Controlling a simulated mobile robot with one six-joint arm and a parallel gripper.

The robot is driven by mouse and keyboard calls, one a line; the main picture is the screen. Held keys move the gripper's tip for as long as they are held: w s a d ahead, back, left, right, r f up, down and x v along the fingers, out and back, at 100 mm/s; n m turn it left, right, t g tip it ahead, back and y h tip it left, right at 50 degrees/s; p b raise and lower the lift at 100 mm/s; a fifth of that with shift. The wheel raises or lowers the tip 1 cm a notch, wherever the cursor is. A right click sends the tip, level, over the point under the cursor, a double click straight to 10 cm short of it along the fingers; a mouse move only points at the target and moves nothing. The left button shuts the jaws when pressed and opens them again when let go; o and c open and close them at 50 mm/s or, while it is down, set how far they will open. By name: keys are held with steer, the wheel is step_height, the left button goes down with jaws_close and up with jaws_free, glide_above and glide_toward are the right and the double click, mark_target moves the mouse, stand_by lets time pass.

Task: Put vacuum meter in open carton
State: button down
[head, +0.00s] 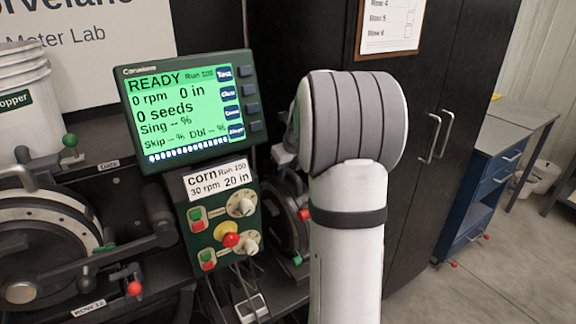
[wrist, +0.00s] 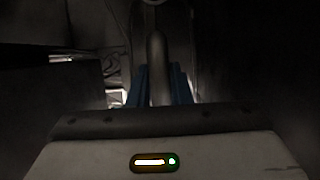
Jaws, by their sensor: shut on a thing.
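In the wrist view my gripper (wrist: 160,88) shows two blue fingers, shut on a grey upright bar (wrist: 157,65) that looks like a handle. The picture is dark, and I cannot tell for sure that the bar belongs to the vacuum meter. In the head view my white arm hides my gripper. A dark round meter housing (head: 289,215) shows partly behind my arm, just right of the control panel. Another round meter (head: 35,255) with a pale ring sits at the lower left, at the row 12 label. No open carton shows in either view.
The green control console (head: 190,105) reads READY, with switches and knobs (head: 225,225) below. White buckets (head: 25,100) stand at the left. Dark cabinet doors (head: 440,130) rise behind my arm. A blue drawer bench (head: 485,175) stands right, with open floor (head: 500,270) before it.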

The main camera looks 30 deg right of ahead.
step_height(320, 180, down, 2)
steer(key=shift+f, duration=0.25)
steer(key=c, duration=1.8)
jaws_free()
steer(key=shift+f, duration=0.25)
steer(key=o, duration=0.5)
steer(key=shift+r, duration=0.1)
